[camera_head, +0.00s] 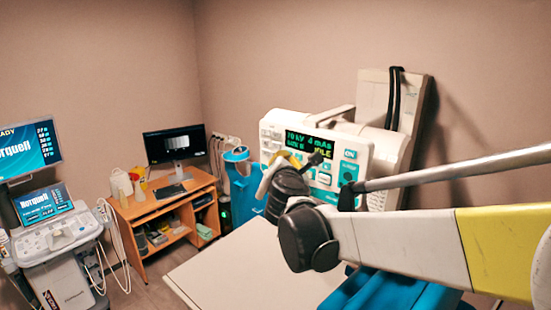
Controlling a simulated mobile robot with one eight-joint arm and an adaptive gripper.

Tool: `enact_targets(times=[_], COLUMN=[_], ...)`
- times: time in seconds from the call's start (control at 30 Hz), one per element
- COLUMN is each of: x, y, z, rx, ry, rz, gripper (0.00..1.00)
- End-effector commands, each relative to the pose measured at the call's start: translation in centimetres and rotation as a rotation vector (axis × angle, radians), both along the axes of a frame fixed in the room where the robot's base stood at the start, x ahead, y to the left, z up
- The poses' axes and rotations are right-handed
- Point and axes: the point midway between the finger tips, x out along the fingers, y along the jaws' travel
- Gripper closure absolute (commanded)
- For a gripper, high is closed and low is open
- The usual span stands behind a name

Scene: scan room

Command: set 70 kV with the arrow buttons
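The control panel (357,155) is a white console at the centre right, with pale and teal buttons. Its dark display (309,144) appears to read "70 kV" and "4 mAs" in green. A smaller line below it is partly unclear and ends in yellow letters. My gripper (314,161) is in front of the lower part of the panel, with a dark tip just below the display. Whether the tip touches a button cannot be told. My wrist hides much of the lower panel, and I cannot make out the arrow buttons. The finger opening is not clear.
A pale table top (235,275) lies below my arm. An ultrasound cart (60,240) with screens stands at the left. A wooden desk (150,205) with a monitor (175,144) stands behind. A blue bin-like object (243,190) is left of the panel.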

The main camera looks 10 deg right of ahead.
Motion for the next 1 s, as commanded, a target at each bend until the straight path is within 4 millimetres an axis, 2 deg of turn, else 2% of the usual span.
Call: enact_targets(times=[0.43,0.8,1.0], x=[-0.4,-2.4,-3.2], y=[0.6,3.5,4.4], z=[0.0,0.0,0.0], rx=[0.000,0.000,0.000], ry=[0.001,0.001,0.001], rz=[0.001,0.002,0.001], gripper=[1.00,1.00,1.00])
